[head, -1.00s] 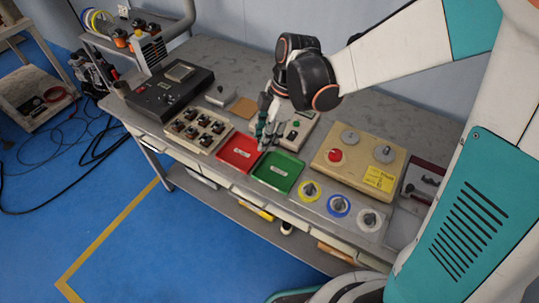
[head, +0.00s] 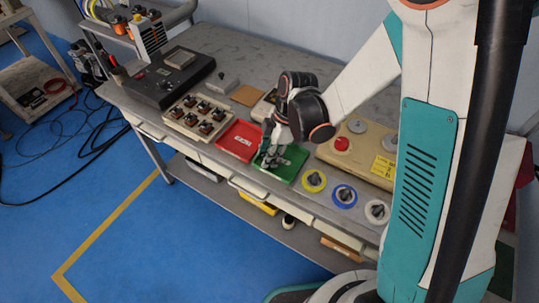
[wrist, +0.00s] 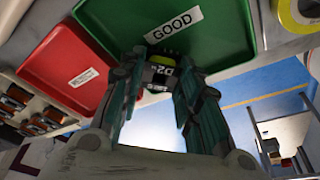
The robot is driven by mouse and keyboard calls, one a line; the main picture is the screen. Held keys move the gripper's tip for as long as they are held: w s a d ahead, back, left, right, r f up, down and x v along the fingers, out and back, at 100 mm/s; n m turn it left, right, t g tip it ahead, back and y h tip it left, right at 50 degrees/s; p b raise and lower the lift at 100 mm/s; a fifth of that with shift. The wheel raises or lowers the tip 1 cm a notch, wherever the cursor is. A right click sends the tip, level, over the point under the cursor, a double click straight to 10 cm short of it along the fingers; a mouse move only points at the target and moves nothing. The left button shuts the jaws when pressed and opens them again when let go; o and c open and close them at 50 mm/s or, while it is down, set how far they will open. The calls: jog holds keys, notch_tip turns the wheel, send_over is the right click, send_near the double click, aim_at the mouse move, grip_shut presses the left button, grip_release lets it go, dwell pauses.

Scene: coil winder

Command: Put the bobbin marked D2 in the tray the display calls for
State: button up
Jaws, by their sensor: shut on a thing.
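My gripper (head: 270,160) is shut on the bobbin marked D2 (wrist: 158,73), which shows between its fingers in the wrist view as a dark piece with a pale D2 label. The gripper points down over the green tray (head: 289,172). The green tray carries a GOOD label (wrist: 173,25) in the wrist view. I cannot tell whether the bobbin touches the tray floor. The red tray (head: 239,142) lies just left of the green one; it also shows in the wrist view (wrist: 62,62), its label too small to read. No display text is readable.
A rack of several dark bobbins (head: 199,117) stands left of the red tray, with a black device (head: 168,77) behind it. Yellow (head: 314,181), blue (head: 344,196) and white (head: 376,211) ringed pieces sit at the front right. A beige control box (head: 357,150) stands behind them.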

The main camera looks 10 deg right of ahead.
jog(key=o, duration=1.1)
jog(key=shift+f, duration=0.1)
jog(key=shift+c, duration=0.2)
jog(key=p+v, duration=0.4)
jog(key=v, duration=0.8)
jog(key=s+d+r+m+t+h, duration=0.1)
jog(key=s+d+r+m+t, duration=0.2)
jog(key=m, duration=0.6)
jog(key=s+d+r+m+t+h, duration=0.2)
jog(key=s+d+r+m+t, duration=0.2)
jog(key=s+d+r+m, duration=0.4)
jog(key=shift+s+r+m+t, duration=0.3)
jog(key=shift+s+r+m, duration=0.9)
jog(key=shift+r, duration=0.9)
